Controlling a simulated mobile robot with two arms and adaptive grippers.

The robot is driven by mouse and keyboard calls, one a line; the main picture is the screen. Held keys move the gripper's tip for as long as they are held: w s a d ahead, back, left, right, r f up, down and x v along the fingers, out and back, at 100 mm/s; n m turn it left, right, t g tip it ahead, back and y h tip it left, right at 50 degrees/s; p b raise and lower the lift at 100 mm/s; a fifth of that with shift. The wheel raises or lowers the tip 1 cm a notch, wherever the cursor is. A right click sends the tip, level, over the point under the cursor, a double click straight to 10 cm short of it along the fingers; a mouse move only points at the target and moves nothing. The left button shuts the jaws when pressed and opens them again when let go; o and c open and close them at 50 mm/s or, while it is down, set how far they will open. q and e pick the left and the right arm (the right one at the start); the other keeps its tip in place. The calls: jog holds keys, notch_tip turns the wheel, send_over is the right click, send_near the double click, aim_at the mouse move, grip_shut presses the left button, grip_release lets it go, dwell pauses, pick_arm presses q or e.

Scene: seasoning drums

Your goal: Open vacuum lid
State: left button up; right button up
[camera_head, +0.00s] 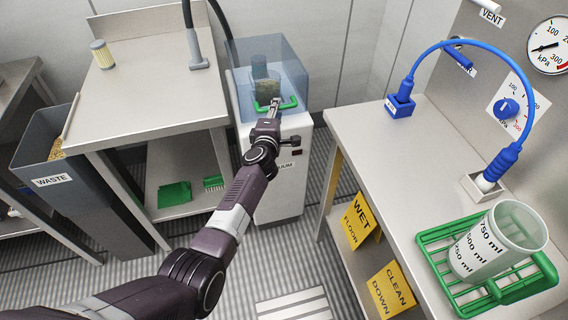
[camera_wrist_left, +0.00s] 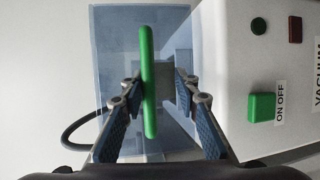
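The vacuum lid (camera_head: 291,62) is a clear bluish box on top of the white vacuum machine (camera_head: 283,190); it looks closed. A green handle (camera_head: 290,104) sits on its front, and the handle also shows as an upright bar in the left wrist view (camera_wrist_left: 148,60). My left gripper (camera_head: 275,104) is at the handle. In the wrist view its two fingers (camera_wrist_left: 158,80) are apart, one on each side of the bar. The bar is nearer the left finger, with a clear gap to the right finger. A dark container (camera_head: 266,84) stands inside the lid. My right gripper is out of view.
A steel table (camera_head: 140,95) with a yellow-and-white cylinder (camera_head: 102,54) and a grey hose nozzle (camera_head: 198,50) stands at left, beside the waste bin (camera_head: 50,181). A steel bench at right (camera_head: 370,140) holds a measuring beaker (camera_head: 497,240) in a green rack.

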pick_arm(q)
jog(key=s+r+p, duration=0.1)
jog(key=s+p, duration=0.5)
jog(key=s, duration=0.1)
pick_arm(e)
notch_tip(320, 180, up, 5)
pick_arm(q)
jog(key=s+d+f+m+h+b, duration=0.3)
jog(key=s+f+m+h+b, duration=0.1)
jog(key=s+f+m+b, duration=0.2)
jog(key=shift+s+m+h+b, duration=0.3)
jog(key=shift+s+m+b, duration=0.25)
jog(key=shift+s, duration=0.2)
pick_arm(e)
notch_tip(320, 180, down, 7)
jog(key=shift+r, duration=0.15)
pick_arm(q)
jog(key=shift+r, duration=0.1)
